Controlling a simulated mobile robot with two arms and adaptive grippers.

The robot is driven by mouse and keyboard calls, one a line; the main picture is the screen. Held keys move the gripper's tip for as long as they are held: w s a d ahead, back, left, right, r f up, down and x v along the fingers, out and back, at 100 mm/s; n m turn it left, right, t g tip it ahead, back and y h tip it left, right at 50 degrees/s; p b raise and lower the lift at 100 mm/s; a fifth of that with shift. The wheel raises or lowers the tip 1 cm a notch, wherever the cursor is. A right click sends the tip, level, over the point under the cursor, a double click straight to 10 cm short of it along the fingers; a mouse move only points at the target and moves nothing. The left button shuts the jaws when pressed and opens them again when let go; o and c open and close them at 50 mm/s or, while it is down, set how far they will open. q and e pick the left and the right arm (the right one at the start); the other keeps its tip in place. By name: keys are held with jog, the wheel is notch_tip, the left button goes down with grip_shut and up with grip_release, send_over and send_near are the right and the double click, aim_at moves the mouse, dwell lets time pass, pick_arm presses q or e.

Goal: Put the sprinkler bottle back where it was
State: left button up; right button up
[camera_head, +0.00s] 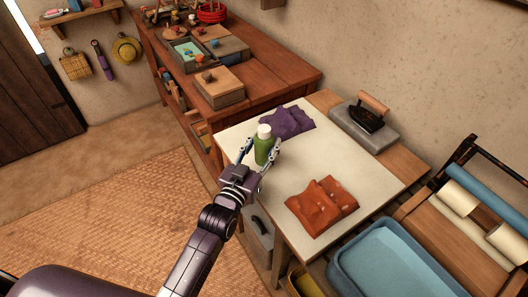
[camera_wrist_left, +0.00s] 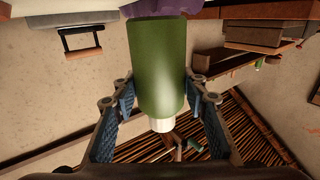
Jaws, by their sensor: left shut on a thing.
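The sprinkler bottle (camera_head: 262,149) is green with a white cap, and stands upright over the left part of the white-topped table (camera_head: 260,197). My left gripper (camera_head: 257,163) is shut on it, with a finger on each side. I cannot tell whether its base touches the tabletop. In the left wrist view the green bottle (camera_wrist_left: 158,65) fills the middle, cap toward the bottom of the picture, between the blue-padded fingers of my left gripper (camera_wrist_left: 160,110). My right gripper is not in view.
Purple folded cloth (camera_head: 289,122) lies just behind the bottle. Orange-red folded cloth (camera_head: 321,205) lies in front of it to the right. An iron (camera_head: 367,115) rests on a grey block (camera_head: 363,133) at the back right. A blue tub (camera_head: 390,262) is at the front. Bare tabletop lies between the cloths.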

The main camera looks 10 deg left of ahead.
aim_at(260, 158)
pick_arm(q)
jog(key=shift+f, duration=1.6)
jog(key=shift+f, duration=0.15)
jog(key=o, duration=1.2)
jog(key=shift+o, duration=0.2)
jog(key=s+a+b, duration=0.1)
jog(key=s+a, duration=0.1)
jog(key=s, duration=0.9)
jog(key=shift+s+a, duration=0.15)
jog(key=shift+s, duration=0.25)
